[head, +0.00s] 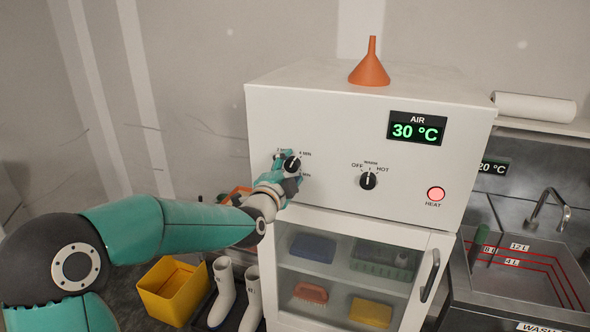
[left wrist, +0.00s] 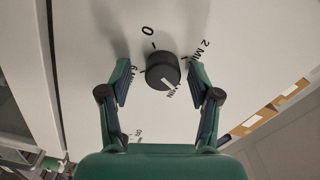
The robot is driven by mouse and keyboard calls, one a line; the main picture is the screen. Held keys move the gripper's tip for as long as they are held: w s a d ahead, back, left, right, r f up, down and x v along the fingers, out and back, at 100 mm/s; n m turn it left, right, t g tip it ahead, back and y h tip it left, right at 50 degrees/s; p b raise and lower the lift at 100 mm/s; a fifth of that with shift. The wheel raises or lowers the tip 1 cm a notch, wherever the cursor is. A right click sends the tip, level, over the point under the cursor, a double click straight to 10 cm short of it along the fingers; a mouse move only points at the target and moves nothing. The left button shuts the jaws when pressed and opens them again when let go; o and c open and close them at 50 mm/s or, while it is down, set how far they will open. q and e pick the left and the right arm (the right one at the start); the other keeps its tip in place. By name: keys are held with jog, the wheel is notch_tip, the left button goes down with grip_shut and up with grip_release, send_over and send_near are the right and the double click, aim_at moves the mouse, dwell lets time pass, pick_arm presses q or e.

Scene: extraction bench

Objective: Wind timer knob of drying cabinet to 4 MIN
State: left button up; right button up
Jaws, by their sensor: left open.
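The drying cabinet (head: 330,140) is white, and its black timer knob (head: 292,164) is at the left of its front panel. My left gripper (head: 285,172) is at the knob and hides part of its dial. In the left wrist view, the knob (left wrist: 162,71) sits between the open fingers of the left gripper (left wrist: 160,82), with a gap on each side. The dial's 0, 2 MIN and 6 MIN marks show around it. The knob's white pointer line points down toward a partly hidden label ending in MIN. My right gripper is not in view.
The heat selector knob (head: 368,181) and lit red HEAT lamp (head: 436,194) are to the right on the panel. An orange funnel (head: 369,68) stands on top. Below are a glass door with a handle (head: 430,275), a yellow crate (head: 170,290) and white boots (head: 223,290).

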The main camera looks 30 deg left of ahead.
pick_arm(q)
jog(key=n+b, duration=0.5)
jog(key=shift+f, duration=0.25)
jog(key=n+b, duration=0.5)
jog(key=n, duration=0.3)
jog(key=shift+r+n, duration=0.1)
jog(key=shift+n, duration=0.2)
jog(key=shift+n+b, duration=0.45)
jog(key=shift+n, duration=0.35)
jog(key=n+b, duration=0.1)
jog(key=n, duration=0.2)
jog(key=shift+n+b, duration=0.3)
jog(key=n+b, duration=0.2)
jog(key=n, duration=0.3)
jog(key=shift+n, duration=0.3)
jog(key=n+b, duration=0.1)
jog(key=n, duration=0.2)
jog(key=shift+r+n, duration=0.1)
jog(key=shift+n, duration=0.3)
jog(key=n, duration=0.4)
jog(key=shift+r+b, duration=0.15)
jog(key=shift+b, duration=0.25)
jog(key=shift+c, duration=0.3)
